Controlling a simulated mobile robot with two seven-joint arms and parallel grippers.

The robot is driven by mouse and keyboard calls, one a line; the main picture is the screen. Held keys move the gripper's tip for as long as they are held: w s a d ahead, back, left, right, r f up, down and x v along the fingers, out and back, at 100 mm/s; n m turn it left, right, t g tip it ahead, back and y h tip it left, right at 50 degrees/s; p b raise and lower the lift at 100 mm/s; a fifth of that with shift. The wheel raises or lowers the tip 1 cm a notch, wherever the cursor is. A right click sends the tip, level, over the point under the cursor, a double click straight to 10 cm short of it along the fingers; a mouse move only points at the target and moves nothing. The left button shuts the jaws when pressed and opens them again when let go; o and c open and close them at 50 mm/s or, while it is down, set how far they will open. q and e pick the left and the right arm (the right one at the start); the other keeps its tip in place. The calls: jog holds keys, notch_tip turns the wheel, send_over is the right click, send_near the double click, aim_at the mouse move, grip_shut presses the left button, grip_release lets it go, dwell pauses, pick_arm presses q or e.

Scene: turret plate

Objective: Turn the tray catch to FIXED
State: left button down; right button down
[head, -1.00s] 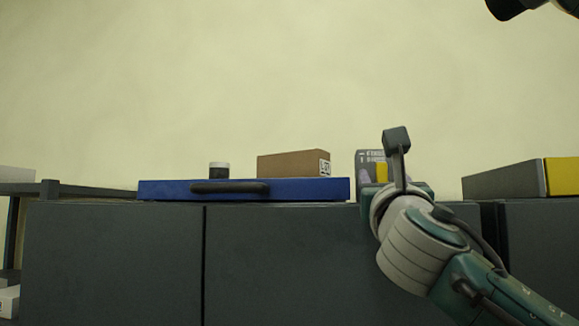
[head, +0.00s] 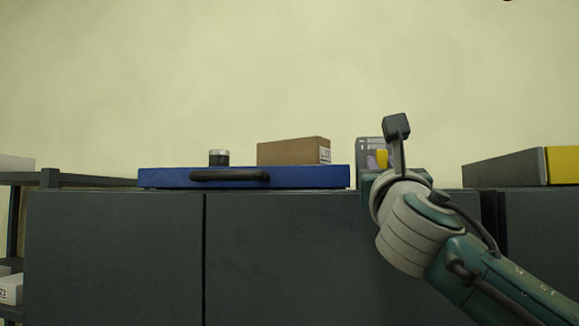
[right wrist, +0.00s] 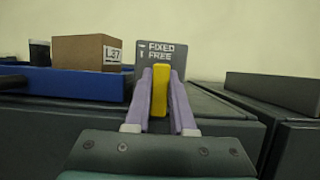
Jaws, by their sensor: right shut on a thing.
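The catch is a yellow lever (right wrist: 160,98) in front of a grey plate (right wrist: 180,63) lettered FIXED above and FREE below. My right gripper (right wrist: 161,76) is shut on the lever, with one purple finger on each side. In the head view the lever (head: 382,158) shows slightly tilted beside the gripper's wrist, against the plate (head: 366,145); its lower part is hidden. I cannot tell which mark it lines up with. The blue tray (head: 310,178), with a dark handle (head: 230,176), lies left of the catch on the cabinet. My left gripper is not in view.
A brown box (head: 288,152) and a dark jar with a pale lid (head: 219,158) stand at the tray. A grey and yellow block (head: 510,168) lies to the right. Dark cabinets (head: 110,255) fill the front. A shelf (head: 55,180) stands at the left.

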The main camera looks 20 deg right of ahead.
dwell(0.3)
jog(key=m+h+b, duration=0.1)
jog(key=m, duration=0.1)
jog(key=m+g+b, duration=0.1)
jog(key=m, duration=0.1)
jog(key=shift+f+g+h+b, duration=0.2)
jog(key=shift+g+h+b, duration=0.1)
jog(key=shift+h+b, duration=0.1)
jog(key=m+g+h+b, duration=0.1)
jog(key=m+b, duration=0.1)
jog(key=m, duration=0.1)
jog(key=shift+m, duration=0.4)
jog(key=m+g+h+b, duration=0.1)
jog(key=m+g+b, duration=0.1)
jog(key=m, duration=0.1)
jog(key=shift+s+d+m, duration=0.1)
jog(key=shift+m, duration=0.3)
jog(key=m+g+b, duration=0.1)
jog(key=m, duration=0.2)
jog(key=shift+g+b, duration=0.3)
jog(key=m, duration=0.2)
jog(key=m+g+b, duration=0.1)
jog(key=m, duration=0.1)
jog(key=shift+d+g, duration=0.1)
jog(key=shift+g, duration=0.2)
jog(key=shift+s+m+g+y, duration=0.1)
jog(key=shift+m+g+y, duration=0.35)
jog(key=shift+m, duration=1.55)
jog(key=shift+f, duration=0.1)
